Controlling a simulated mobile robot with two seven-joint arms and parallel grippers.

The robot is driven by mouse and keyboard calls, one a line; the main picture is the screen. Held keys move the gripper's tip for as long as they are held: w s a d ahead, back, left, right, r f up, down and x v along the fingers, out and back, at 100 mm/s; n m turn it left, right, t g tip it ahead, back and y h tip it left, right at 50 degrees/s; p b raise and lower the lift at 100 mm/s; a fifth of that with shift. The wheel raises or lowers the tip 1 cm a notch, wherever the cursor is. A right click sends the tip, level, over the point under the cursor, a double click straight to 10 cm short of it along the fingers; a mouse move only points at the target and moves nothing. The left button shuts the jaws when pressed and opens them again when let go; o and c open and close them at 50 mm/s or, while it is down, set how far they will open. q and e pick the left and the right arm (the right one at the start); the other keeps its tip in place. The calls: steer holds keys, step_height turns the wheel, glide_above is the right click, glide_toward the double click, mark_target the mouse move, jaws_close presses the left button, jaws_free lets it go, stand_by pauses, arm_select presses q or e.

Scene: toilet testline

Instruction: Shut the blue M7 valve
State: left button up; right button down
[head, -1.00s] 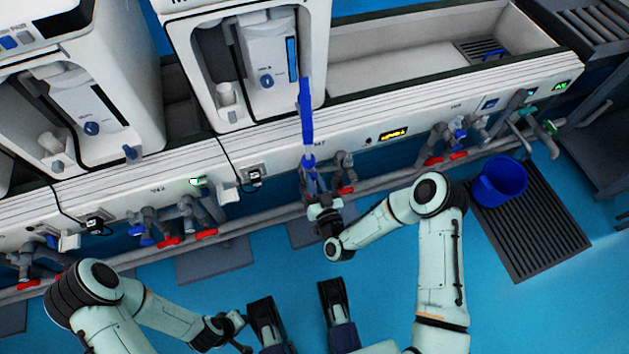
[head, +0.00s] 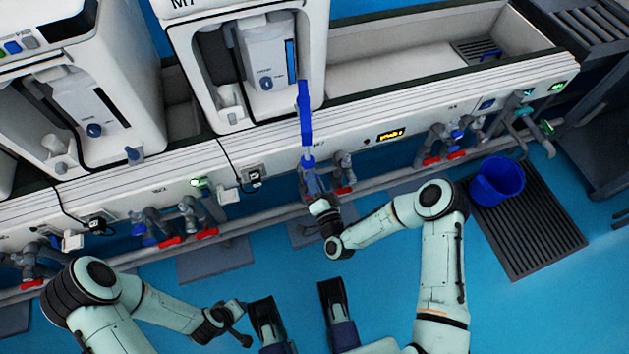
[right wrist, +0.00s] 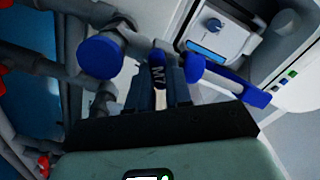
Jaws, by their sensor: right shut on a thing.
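The blue M7 valve handle (right wrist: 157,72), marked "M7", sits between the fingers of my right gripper (right wrist: 158,85) in the right wrist view. The gripper is shut on it. In the head view my right gripper (head: 312,183) is at the pipes under the white bench front, below the M7 machine. Its hand and fingers hide most of the valve there. My left gripper (head: 237,325) is low in the head view, far from the valve; its jaws are too small to read.
A long blue part (head: 305,112) stands just above the valve. Red-handled valves (head: 345,190) are close to the right gripper. Grey pipes run along the bench. A blue bucket (head: 497,181) stands on a dark floor grate (head: 535,235) at right. The blue floor is otherwise mostly open.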

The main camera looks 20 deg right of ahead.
steer(key=m, duration=0.3)
steer(key=shift+s+f+m, duration=0.1)
steer(key=shift+f+m, duration=0.1)
steer(key=shift+m, duration=0.1)
arm_select(q)
steer(key=shift+w, duration=0.15)
arm_select(e)
steer(key=shift+m, duration=1.5)
steer(key=shift+a, duration=0.1)
steer(key=c, duration=1)
jaws_free()
steer(key=shift+c, duration=0.2)
arm_select(q)
steer(key=shift+r, duration=0.1)
steer(key=shift+t, duration=0.3)
steer(key=shift+w+d+r+p, duration=0.15)
steer(key=shift+d+r+p, duration=0.1)
steer(key=shift+r+p, duration=0.35)
steer(key=shift+w+d+r+p, duration=0.25)
steer(key=shift+r+p, duration=0.1)
steer(key=shift+r, duration=0.4)
steer(key=shift+w+d+r+p, duration=0.1)
steer(key=shift+d+r+p, duration=0.15)
steer(key=shift+r+p, duration=0.35)
arm_select(e)
steer(key=s, duration=1.3)
steer(key=shift+s+d, duration=0.2)
steer(key=shift+d, duration=0.1)
